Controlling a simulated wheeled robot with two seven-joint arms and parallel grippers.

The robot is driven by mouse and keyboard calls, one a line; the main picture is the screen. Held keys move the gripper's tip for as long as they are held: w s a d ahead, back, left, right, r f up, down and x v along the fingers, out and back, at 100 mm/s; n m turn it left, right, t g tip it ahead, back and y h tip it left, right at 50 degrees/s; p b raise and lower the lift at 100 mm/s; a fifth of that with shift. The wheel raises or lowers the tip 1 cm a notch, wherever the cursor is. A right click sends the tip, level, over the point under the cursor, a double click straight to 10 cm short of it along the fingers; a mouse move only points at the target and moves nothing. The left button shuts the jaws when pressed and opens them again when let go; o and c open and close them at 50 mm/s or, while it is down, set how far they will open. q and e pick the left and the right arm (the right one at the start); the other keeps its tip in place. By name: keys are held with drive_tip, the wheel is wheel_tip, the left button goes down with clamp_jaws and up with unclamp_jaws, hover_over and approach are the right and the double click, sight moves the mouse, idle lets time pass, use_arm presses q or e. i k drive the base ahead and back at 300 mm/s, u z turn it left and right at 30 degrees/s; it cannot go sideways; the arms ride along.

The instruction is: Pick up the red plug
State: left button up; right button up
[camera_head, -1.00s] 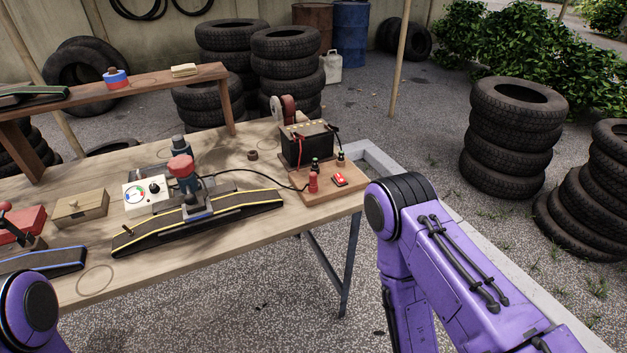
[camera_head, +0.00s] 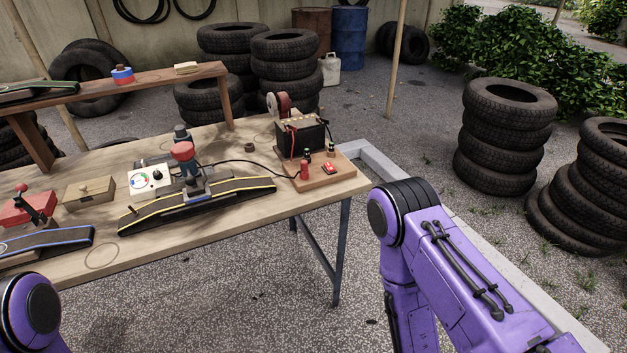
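A small upright red plug-like piece (camera_head: 304,170) stands on the wooden board (camera_head: 322,180) at the right end of the workbench, in front of the black battery (camera_head: 303,139). A black cable runs to it from the left. A red switch (camera_head: 330,168) lies just right of it on the same board. Two small dark posts stand behind these. My purple arms show at the lower left and lower right, but neither gripper is in view.
On the workbench (camera_head: 215,234) are a yellow-edged track (camera_head: 240,186) with a red-topped device (camera_head: 183,152), a white gauge box (camera_head: 147,180) and a wooden box (camera_head: 89,193). A raised shelf (camera_head: 150,81) stands behind. Tyre stacks (camera_head: 504,135) stand at the right.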

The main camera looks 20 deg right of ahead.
sight(304, 170)
drive_tip(key=z, duration=0.2)
drive_tip(key=k, duration=0.2)
drive_tip(key=u, duration=0.9)
drive_tip(key=i, duration=0.75)
drive_tip(key=z, duration=0.25)
